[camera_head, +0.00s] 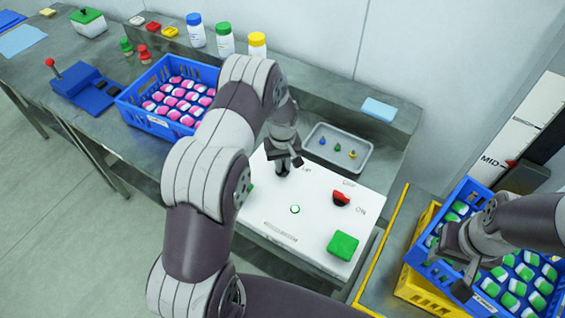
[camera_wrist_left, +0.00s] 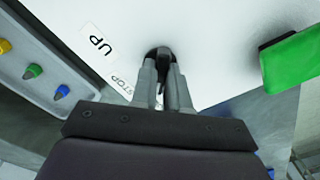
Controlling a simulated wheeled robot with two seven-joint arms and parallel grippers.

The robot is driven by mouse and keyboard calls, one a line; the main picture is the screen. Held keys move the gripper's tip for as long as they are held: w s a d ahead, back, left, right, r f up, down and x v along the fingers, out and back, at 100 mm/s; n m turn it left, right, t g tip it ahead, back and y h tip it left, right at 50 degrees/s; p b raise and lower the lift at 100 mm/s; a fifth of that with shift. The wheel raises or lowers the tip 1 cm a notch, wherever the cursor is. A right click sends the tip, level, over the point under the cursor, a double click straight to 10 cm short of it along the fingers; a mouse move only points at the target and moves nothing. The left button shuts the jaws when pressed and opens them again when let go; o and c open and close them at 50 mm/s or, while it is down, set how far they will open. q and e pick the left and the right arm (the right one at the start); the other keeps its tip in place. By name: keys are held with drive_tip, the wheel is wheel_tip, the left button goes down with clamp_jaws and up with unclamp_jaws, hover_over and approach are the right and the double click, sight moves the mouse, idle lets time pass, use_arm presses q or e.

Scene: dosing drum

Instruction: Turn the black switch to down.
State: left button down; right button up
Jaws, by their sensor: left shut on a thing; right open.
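The black switch (camera_head: 283,170) is on the white panel (camera_head: 310,225), near its far left corner, next to the UP label. My left gripper (camera_head: 287,163) is shut on it from above. In the left wrist view the dark knob (camera_wrist_left: 158,52) shows between the two fingers (camera_wrist_left: 164,88), with the UP label beside it. The fingers hide much of the knob, so its pointing direction is unclear. My right gripper (camera_head: 455,268) is open over the blue crate of green and white pieces at the right.
The panel also carries a red and black switch (camera_head: 341,198) by ON, a green button (camera_head: 343,245) and a small round light (camera_head: 295,209). A grey tray (camera_head: 365,163) with small coloured parts stands behind. A blue crate (camera_head: 150,122) of pink pieces is at left.

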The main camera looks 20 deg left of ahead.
sight(283, 165)
use_arm(q)
drive_tip(key=shift+w+r, duration=0.15)
drive_tip(key=c, duration=1.1)
unclamp_jaws()
drive_tip(key=shift+r, duration=0.3)
wheel_tip(283, 165, up, 12)
drive_tip(key=b, duration=0.3)
